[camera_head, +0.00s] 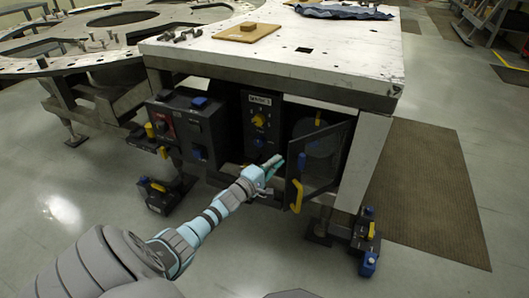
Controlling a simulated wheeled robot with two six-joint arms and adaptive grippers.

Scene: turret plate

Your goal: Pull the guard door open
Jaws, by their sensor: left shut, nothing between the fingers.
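The guard door (324,163) is a dark-framed, see-through panel under the right part of the white-topped table. It stands partly open, swung out toward me, with a yellow handle (296,195) on its lower left edge. Behind it a round dark shape shows in the compartment. My left gripper (274,165) is shut and empty, just left of the door's free edge and above the handle. Whether it touches the door edge I cannot tell. My right gripper is not in view.
A control panel with a yellow knob (258,120) is left of the door. The table (290,65) overhangs it, carrying a brown block (247,32) and bolts. A large plate with round holes (110,22) stands at left. The floor (420,262) in front is open.

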